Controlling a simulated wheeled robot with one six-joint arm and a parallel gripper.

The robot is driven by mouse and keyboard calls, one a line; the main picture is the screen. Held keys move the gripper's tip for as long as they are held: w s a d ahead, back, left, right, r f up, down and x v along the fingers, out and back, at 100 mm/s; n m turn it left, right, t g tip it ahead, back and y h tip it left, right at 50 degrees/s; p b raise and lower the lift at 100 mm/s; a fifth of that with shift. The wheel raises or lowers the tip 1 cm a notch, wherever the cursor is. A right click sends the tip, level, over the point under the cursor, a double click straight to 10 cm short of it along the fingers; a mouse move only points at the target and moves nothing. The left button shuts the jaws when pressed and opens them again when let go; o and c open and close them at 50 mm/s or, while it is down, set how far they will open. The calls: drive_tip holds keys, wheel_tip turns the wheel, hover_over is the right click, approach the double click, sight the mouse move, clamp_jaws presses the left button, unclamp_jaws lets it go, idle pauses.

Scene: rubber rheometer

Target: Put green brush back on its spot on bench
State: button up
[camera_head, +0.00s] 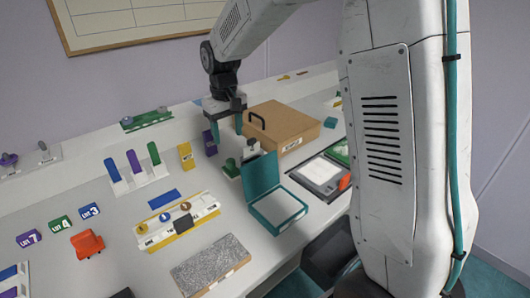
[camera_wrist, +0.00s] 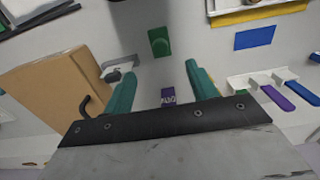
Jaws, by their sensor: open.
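I cannot make out bristles. My gripper (camera_head: 226,131) is open and empty, pointing down above the bench near the brown box; it also shows in the wrist view (camera_wrist: 160,68). No marked brush spot is clear.
A brown box (camera_head: 282,124) with a black handle is close right of my gripper. The teal box (camera_head: 278,205) has its lid up. Blue, purple and green paddles (camera_head: 133,163) stand at left. A yellow block (camera_head: 186,156) stands left of the purple one. A scale-like device (camera_head: 320,176) is at right.

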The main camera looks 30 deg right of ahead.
drive_tip(key=s+d+r+m, duration=0.1)
drive_tip(key=s+r, duration=0.4)
drive_tip(key=s, duration=0.4)
drive_tip(key=s+d+r, duration=0.1)
drive_tip(key=s+r, duration=0.3)
drive_tip(key=s, duration=0.4)
drive_tip(key=s+d+m+t, duration=0.1)
drive_tip(key=s, duration=1.7)
drive_tip(key=shift+f, duration=0.45)
